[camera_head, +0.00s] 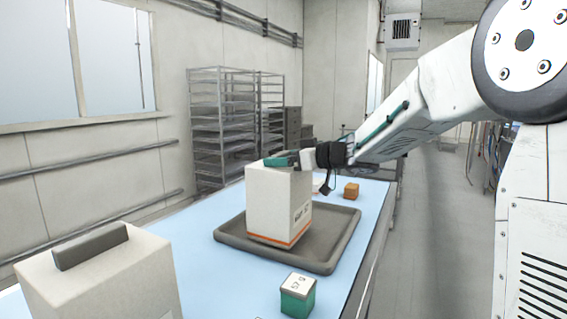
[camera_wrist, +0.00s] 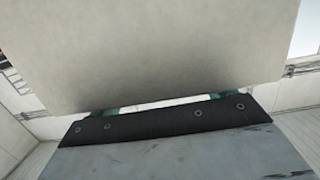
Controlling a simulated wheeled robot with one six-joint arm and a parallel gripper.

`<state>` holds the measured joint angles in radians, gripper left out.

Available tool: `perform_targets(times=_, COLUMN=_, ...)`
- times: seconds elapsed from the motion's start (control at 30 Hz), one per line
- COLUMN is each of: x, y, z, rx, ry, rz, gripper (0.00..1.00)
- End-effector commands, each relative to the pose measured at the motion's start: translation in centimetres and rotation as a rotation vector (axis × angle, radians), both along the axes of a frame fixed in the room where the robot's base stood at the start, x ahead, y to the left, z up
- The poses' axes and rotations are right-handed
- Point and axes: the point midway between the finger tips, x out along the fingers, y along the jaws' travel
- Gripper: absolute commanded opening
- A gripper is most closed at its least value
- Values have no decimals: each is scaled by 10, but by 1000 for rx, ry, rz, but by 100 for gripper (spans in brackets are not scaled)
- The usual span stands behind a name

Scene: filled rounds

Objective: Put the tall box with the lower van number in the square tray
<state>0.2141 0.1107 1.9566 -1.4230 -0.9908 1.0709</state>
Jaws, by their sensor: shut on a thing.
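A tall white box (camera_head: 272,207) with an orange stripe near its base stands upright over the dark grey square tray (camera_head: 322,262). Printing on its right face is too small to read. My gripper (camera_head: 290,160) is shut on the top of this box; the box also fills the upper part of the wrist view (camera_wrist: 150,45). Whether the box's base touches the tray floor I cannot tell. A second tall white box (camera_head: 105,285) with a dark grey handle on top is at the lower left, cut off by the frame; no van number shows on it.
A small green box (camera_head: 297,298) with a white labelled top is in front of the tray. A small orange-brown box (camera_head: 351,190) is behind it, near the right edge of the blue table (camera_head: 215,275). Wire racks (camera_head: 222,125) stand beyond the table.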

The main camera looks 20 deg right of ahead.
Motion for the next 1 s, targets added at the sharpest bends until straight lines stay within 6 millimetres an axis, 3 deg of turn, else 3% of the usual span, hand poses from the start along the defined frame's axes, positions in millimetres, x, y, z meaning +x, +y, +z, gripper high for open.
perform_targets(times=0.1, x=0, y=0, z=-11, rx=1, ry=1, rz=0, gripper=36)
perform_targets(times=0.47, x=0, y=0, z=-15, rx=1, ry=-1, rz=0, gripper=36)
perform_targets(times=0.5, x=0, y=0, z=-15, rx=-1, ry=-1, rz=0, gripper=93)
perform_targets(times=0.53, x=0, y=0, z=-14, rx=-1, ry=-1, rz=0, gripper=100)
perform_targets(times=0.83, x=0, y=0, z=-11, rx=0, ry=-1, rz=0, gripper=100)
perform_targets(times=1.0, x=-17, y=-17, z=-6, rx=0, ry=-2, rz=-4, gripper=100)
